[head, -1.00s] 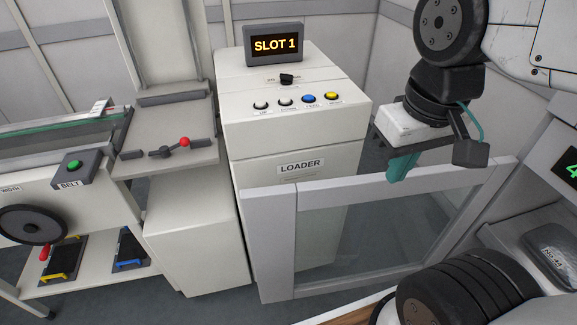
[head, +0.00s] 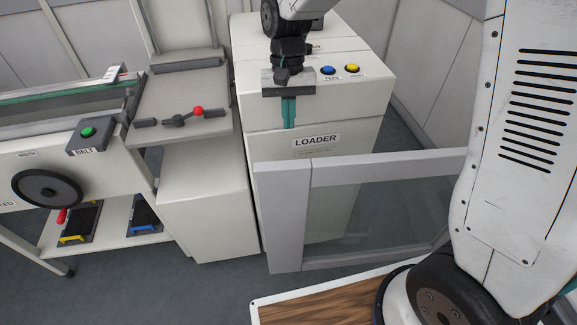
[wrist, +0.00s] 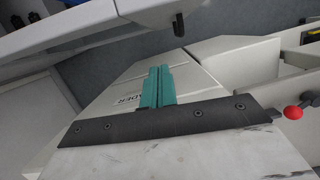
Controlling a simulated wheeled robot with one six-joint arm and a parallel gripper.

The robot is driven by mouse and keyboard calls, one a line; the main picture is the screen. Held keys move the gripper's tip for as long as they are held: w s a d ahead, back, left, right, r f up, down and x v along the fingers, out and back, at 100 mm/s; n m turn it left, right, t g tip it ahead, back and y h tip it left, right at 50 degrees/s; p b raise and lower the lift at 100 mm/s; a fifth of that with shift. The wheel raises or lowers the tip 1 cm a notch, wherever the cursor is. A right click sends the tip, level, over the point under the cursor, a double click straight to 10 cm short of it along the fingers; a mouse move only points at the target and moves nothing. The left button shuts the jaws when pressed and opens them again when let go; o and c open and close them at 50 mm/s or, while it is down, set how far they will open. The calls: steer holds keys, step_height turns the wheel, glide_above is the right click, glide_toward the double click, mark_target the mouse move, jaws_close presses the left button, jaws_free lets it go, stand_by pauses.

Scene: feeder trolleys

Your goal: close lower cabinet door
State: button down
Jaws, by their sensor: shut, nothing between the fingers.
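The lower cabinet door (head: 283,215) is a grey-framed door with a clear pane. It stands swung out in front of the white LOADER cabinet (head: 258,80) in the head view. Its free left edge is toward the middle of the picture; its right end passes behind my arm. My gripper (head: 289,125) has teal fingers shut together with nothing between them. In the wrist view the shut fingers (wrist: 157,72) lie over the LOADER face, and a pale frame edge (wrist: 110,12) crosses the top.
To the left stand a feeder trolley with a green BELT button (head: 88,132), a handwheel (head: 47,188) and a red-knobbed lever (head: 198,111). Blue and yellow buttons (head: 328,70) sit on the loader top. Grey floor (head: 190,295) is open at the front left.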

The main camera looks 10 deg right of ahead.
mark_target(288, 163)
steer(key=shift+s+a+f, duration=0.2)
steer(key=shift+s+f, duration=0.8)
steer(key=shift+f, duration=0.75)
steer(key=shift+s+a+f, duration=0.25)
steer(key=shift+s+f, duration=0.75)
steer(key=shift+f, duration=0.8)
steer(key=shift+s+a+f, duration=0.2)
steer(key=shift+s+f, duration=0.8)
steer(key=shift+f, duration=0.75)
